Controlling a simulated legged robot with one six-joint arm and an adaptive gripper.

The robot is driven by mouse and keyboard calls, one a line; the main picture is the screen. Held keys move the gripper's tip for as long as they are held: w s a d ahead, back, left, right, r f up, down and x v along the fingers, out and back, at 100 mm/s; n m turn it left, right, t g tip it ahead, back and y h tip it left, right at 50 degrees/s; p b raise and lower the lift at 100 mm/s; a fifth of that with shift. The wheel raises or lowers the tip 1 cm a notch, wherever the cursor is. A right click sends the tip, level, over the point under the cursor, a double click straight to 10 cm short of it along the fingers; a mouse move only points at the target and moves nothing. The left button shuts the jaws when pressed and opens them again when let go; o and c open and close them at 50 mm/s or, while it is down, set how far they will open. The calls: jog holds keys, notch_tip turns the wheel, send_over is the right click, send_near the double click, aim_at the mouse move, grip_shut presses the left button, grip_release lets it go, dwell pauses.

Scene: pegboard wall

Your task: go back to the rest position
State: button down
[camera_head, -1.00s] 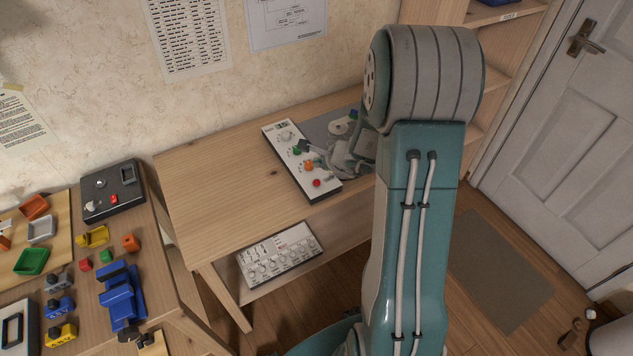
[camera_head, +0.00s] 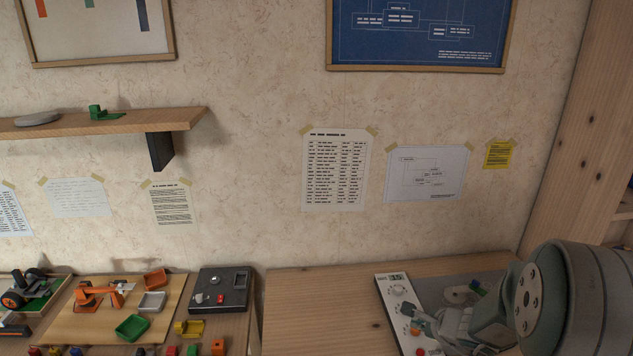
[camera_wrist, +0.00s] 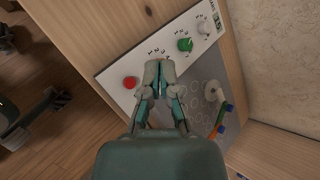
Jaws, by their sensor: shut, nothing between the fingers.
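My gripper (camera_wrist: 158,75) is shut and empty, its fingertips together over the white control panel (camera_wrist: 112,73) in the wrist view. The panel has a red button (camera_wrist: 130,82), a green knob (camera_wrist: 184,45) and a white knob (camera_wrist: 203,29). The fingers cover the panel between the red button and the green knob. I cannot tell whether the tips touch it. In the head view my gripper (camera_head: 428,326) is at the lower right, over the same panel (camera_head: 382,284), with my arm beside it.
The wooden desk (camera_head: 310,305) is bare left of the panel. A grey mat (camera_wrist: 204,80) with small coloured parts lies beside the panel. A dark box (camera_head: 222,288) and coloured trays stand on the left table. A wall shelf (camera_head: 110,122) is above. A tall wooden unit (camera_head: 585,130) stands right.

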jog(key=s+a+r+n+g+y, duration=0.2)
jog(key=s+a+r+n, duration=0.7)
jog(key=a+r+n, duration=0.3)
jog(key=s+r+n+h, duration=0.2)
jog(key=s+r+n, duration=0.1)
jog(key=s, duration=0.5)
jog(key=s+r+n+g+h, duration=0.1)
jog(key=s+r+n+h, duration=0.2)
jog(key=s+n, duration=0.3)
jog(key=shift+s+d+n, duration=0.25)
jog(key=shift+s+n, duration=0.05)
jog(key=shift+s, duration=0.65)
jog(key=c, duration=1.3)
grip_release()
jog(key=shift+c, duration=0.2)
